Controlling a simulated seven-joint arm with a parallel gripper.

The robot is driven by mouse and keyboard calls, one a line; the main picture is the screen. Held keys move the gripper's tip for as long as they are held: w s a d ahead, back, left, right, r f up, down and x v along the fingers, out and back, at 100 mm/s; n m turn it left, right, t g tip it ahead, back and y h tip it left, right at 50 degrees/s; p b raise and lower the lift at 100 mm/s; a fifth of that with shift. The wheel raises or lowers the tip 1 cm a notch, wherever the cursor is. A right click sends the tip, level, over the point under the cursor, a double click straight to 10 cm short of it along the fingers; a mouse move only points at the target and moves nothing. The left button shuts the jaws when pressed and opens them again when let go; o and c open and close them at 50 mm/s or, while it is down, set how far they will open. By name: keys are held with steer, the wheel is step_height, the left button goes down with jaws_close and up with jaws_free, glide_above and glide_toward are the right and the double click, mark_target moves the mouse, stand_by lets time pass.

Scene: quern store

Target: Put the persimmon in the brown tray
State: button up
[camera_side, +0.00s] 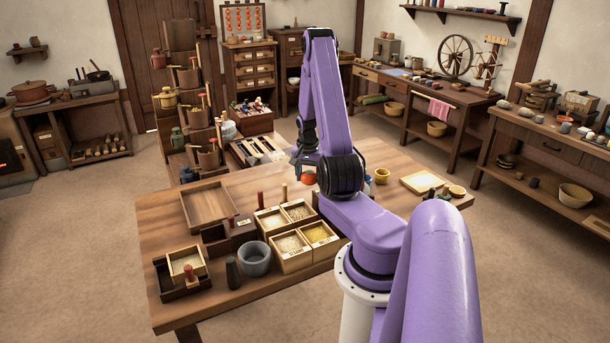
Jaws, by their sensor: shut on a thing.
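The persimmon (309,178) is a small orange-red round thing, partly hidden by my arm, near the back middle of the table. My gripper (303,170) is just above and around it, shut on it; the fingertips are small and mostly hidden. I cannot tell whether the persimmon touches the table. The brown tray (207,190) is a shallow, square wooden tray at the left of the table, to the left of my gripper. It looks empty.
A divided wooden box of grains (292,262) stands in front of the tray, with a grey mortar (255,258) beside it. A smaller dark tray (182,277) holds another grain box. A yellow cup (381,175) stands right of my arm. Table between tray and gripper is mostly clear.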

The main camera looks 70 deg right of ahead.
steer(key=shift+w+a+r, duration=0.15)
steer(key=shift+a, duration=0.2)
steer(key=w+a+n+t, duration=0.1)
steer(key=w+a+n, duration=0.8)
steer(key=w+a, duration=0.8)
glide_above(220, 214)
steer(key=shift+y, duration=0.3)
steer(key=f, duration=0.8)
steer(key=shift+s+a+f, duration=0.15)
steer(key=shift+s+a, duration=0.1)
steer(key=shift+s, duration=0.15)
steer(key=shift+w+d+f, duration=0.1)
steer(key=shift+w+f, duration=0.1)
steer(key=shift+f, duration=1.6)
steer(key=shift+f, duration=0.15)
